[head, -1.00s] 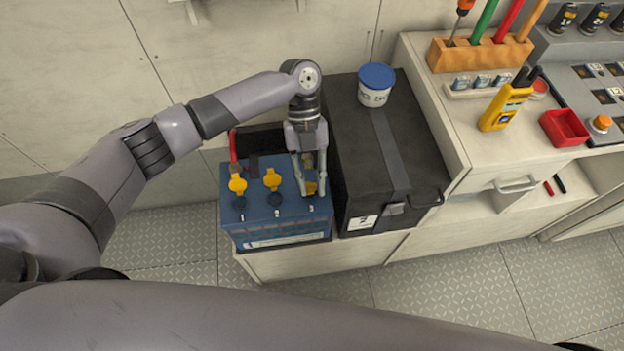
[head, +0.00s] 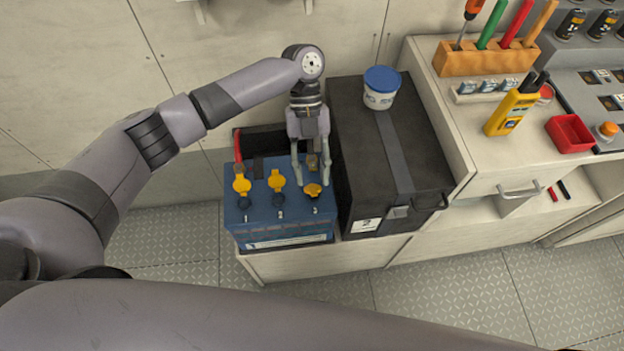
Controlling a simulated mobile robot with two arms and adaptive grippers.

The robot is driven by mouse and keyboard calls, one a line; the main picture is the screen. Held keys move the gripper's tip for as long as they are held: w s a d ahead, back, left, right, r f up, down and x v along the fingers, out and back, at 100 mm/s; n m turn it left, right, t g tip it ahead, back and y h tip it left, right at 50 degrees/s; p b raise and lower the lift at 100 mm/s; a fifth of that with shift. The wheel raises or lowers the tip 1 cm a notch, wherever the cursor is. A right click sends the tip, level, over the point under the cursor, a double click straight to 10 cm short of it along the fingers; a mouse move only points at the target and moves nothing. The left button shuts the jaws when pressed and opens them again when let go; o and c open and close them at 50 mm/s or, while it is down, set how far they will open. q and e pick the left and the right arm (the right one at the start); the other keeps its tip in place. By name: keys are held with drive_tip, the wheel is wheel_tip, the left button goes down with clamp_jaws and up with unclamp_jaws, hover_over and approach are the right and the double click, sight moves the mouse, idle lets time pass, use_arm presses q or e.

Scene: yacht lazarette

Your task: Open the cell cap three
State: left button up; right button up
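A blue battery (head: 285,228) stands on a low ledge with three yellow caps in a row on top. The left cap (head: 241,184) and the middle cap (head: 277,181) are flipped back, with dark round openings in front of them. The right cap (head: 313,190) looks flatter and sits over its opening; whether it is fully shut is hard to tell. My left gripper (head: 311,181) points down just behind and above the right cap, its two fingers apart on either side, holding nothing. My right gripper is not in view.
A black box (head: 357,150) with a strap and a blue-lidded tub (head: 381,88) on it stands close to the battery's right. A red cable (head: 238,147) is at its back left. A counter at right holds a tool rack (head: 485,58), yellow meter (head: 511,105) and red tray (head: 570,133).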

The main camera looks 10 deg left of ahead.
use_arm(q)
drive_tip(key=v, duration=0.9)
drive_tip(key=shift+f, duration=0.1)
